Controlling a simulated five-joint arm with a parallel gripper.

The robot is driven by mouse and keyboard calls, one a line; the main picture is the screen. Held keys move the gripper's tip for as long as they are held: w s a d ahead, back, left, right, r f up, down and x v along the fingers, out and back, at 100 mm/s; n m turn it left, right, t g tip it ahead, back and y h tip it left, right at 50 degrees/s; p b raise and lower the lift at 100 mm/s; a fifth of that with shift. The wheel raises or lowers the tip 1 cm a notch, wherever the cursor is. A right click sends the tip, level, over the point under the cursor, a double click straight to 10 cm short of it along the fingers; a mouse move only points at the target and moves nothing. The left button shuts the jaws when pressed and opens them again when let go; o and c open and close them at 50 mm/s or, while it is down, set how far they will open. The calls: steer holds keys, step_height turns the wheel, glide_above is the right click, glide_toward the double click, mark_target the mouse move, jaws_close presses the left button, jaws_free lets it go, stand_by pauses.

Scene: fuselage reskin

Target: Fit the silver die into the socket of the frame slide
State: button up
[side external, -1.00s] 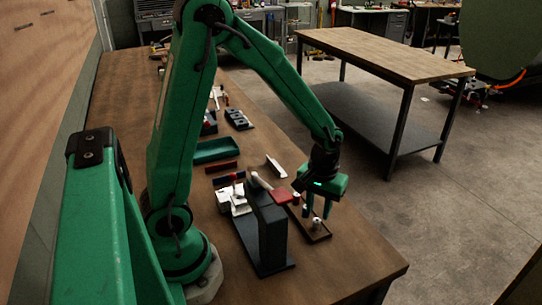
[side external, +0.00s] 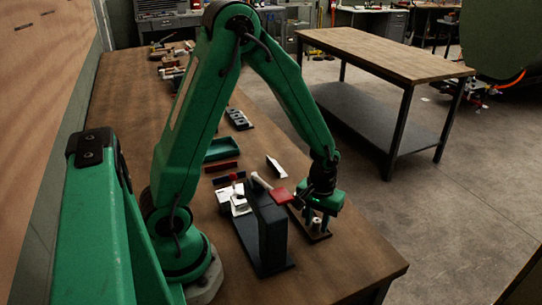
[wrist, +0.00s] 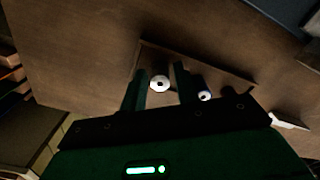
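A silver die (wrist: 160,84), round with a dark centre hole, stands in a shallow brown tray (side external: 322,238). A second small silver round piece (wrist: 204,95) is in the same tray, to the right in the wrist view. I cannot tell for sure which is the task's die. My gripper (side external: 317,221) is low over the tray. In the wrist view its open fingers (wrist: 159,82) stand on both sides of the first piece, with gaps visible. A dark upright frame (side external: 270,230) with a red-ended lever stands left of the gripper; its slide and socket cannot be made out.
The red lever end (side external: 281,196) is close to the left of my gripper. White blocks (side external: 235,200), a white angled piece (side external: 276,166) and a green tray (side external: 222,149) lie farther back. The bench (side external: 335,272) is clear towards its near right corner.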

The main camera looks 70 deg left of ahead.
mark_target(317, 220)
jaws_close()
steer(key=shift+r, duration=0.15)
step_height(317, 220, up, 10)
stand_by(0.8)
stand_by(0.4)
steer(key=w+r+m, duration=0.6)
steer(key=r, duration=0.1)
steer(key=shift+d+r+m, duration=0.25)
steer(key=shift+r+m, duration=0.1)
steer(key=shift+m, duration=0.05)
